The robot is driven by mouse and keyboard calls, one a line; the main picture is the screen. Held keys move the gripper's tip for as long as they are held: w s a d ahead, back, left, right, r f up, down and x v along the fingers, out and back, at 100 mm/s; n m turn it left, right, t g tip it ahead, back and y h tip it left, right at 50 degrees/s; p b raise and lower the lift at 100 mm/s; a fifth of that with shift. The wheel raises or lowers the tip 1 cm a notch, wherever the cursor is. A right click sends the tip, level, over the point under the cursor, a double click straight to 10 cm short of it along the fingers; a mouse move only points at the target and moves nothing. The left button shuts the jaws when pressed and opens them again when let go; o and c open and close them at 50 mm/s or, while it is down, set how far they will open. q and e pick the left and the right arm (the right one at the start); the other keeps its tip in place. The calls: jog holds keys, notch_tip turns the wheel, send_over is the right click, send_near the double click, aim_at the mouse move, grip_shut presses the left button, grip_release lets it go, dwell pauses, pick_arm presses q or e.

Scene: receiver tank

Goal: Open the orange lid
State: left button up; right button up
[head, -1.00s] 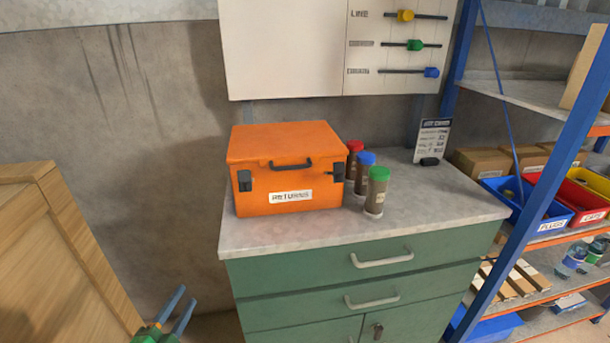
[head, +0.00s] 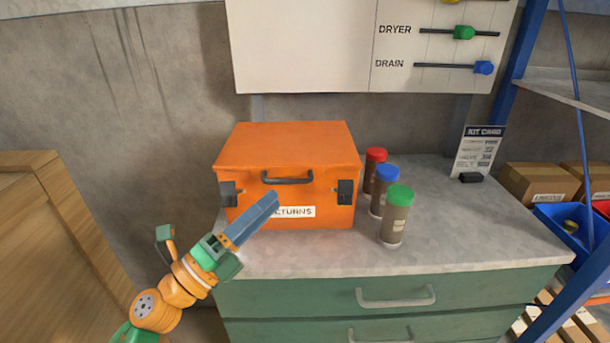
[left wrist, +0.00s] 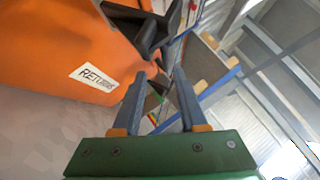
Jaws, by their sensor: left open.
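The orange box marked RETURNS stands on the grey top of a green cabinet, and its orange lid (head: 290,145) is shut. A dark handle (head: 287,179) is at the front, with a black latch (head: 228,194) on the left and another black latch (head: 345,192) on the right. My left gripper (head: 265,213) is open and empty in front of the box, covering part of the label. In the left wrist view its two fingers (left wrist: 160,95) are apart, with the orange box (left wrist: 60,50) and its dark handle (left wrist: 150,30) close by. My right gripper is not in view.
Three jars with red (head: 376,155), blue (head: 387,174) and green (head: 399,196) caps stand right of the box. A kit card (head: 477,150) stands farther right. A wooden crate (head: 50,240) is at the left, shelving at the right. The countertop (head: 470,225) front right is clear.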

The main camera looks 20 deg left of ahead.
aim_at(284, 183)
pick_arm(q)
jog(key=w+d+r+p, duration=0.2)
jog(key=w, duration=0.1)
jog(key=shift+r, duration=0.35)
jog(key=shift+w+d+f, duration=0.1)
jog(key=shift+w+f, duration=0.05)
jog(key=shift+w, duration=0.05)
jog(key=shift+s, duration=0.2)
grip_shut()
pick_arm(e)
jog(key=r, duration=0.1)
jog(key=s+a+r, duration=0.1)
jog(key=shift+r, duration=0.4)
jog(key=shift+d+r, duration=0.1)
